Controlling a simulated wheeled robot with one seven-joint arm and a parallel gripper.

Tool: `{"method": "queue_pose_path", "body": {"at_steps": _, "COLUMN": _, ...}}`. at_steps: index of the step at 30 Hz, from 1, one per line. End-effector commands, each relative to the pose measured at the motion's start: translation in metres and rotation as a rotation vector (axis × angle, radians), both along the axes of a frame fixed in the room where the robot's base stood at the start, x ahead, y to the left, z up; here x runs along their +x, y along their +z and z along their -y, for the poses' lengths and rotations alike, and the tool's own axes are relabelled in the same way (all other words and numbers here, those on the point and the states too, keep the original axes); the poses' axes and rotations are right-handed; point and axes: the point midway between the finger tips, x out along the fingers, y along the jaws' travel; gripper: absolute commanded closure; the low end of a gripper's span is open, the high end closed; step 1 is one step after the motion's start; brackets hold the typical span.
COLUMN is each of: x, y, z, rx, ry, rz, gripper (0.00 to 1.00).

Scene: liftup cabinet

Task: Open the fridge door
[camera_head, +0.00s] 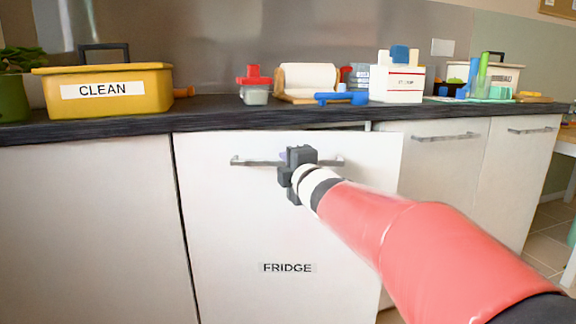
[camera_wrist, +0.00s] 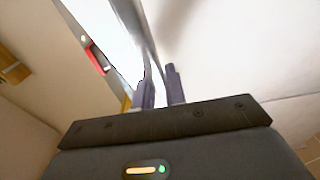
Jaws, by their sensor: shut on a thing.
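The fridge door (camera_head: 265,220) is a white panel labelled "FRIDGE" below the counter. Its right edge stands out in front of the neighbouring cabinet, and a narrow gap shows along its top right, so it is slightly ajar. A horizontal grey bar handle (camera_head: 250,162) runs near its top. My gripper (camera_head: 289,166) is shut on the middle of this handle, hiding that part. In the wrist view, the two dark fingers (camera_wrist: 160,92) are close together around the blurred bar.
The dark counter (camera_head: 220,121) carries a yellow "CLEAN" box (camera_head: 140,91), a paper roll (camera_head: 308,77) and several other items. White cabinets (camera_head: 430,160) stand right of the fridge. A red thing (camera_wrist: 95,60) shows beside a bright area in the wrist view.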

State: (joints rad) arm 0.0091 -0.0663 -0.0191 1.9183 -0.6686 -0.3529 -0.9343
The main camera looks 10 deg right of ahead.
Motion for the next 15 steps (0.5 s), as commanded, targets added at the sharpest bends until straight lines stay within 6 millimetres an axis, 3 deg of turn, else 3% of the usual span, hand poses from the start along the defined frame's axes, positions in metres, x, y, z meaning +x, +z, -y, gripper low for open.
{"method": "queue_pose_path", "body": {"at_steps": 2, "x": 0.0000, "y": 0.0002, "z": -0.0001, "rx": -0.001, "ry": 0.000, "rz": 0.000, "gripper": 1.00}}
{"method": "queue_pose_path", "body": {"at_steps": 3, "x": 0.0001, "y": 0.0001, "z": 0.0000, "rx": 0.000, "ry": 0.000, "rz": 0.000, "gripper": 0.82}}
{"method": "queue_pose_path", "body": {"at_steps": 7, "x": 0.0001, "y": 0.0000, "z": 0.0001, "rx": 0.000, "ry": 0.000, "rz": 0.000, "gripper": 0.65}}
{"method": "queue_pose_path", "body": {"at_steps": 15, "x": -0.0003, "y": -0.0001, "z": 0.0004, "rx": 0.000, "ry": 0.000, "rz": 0.000, "gripper": 0.65}}
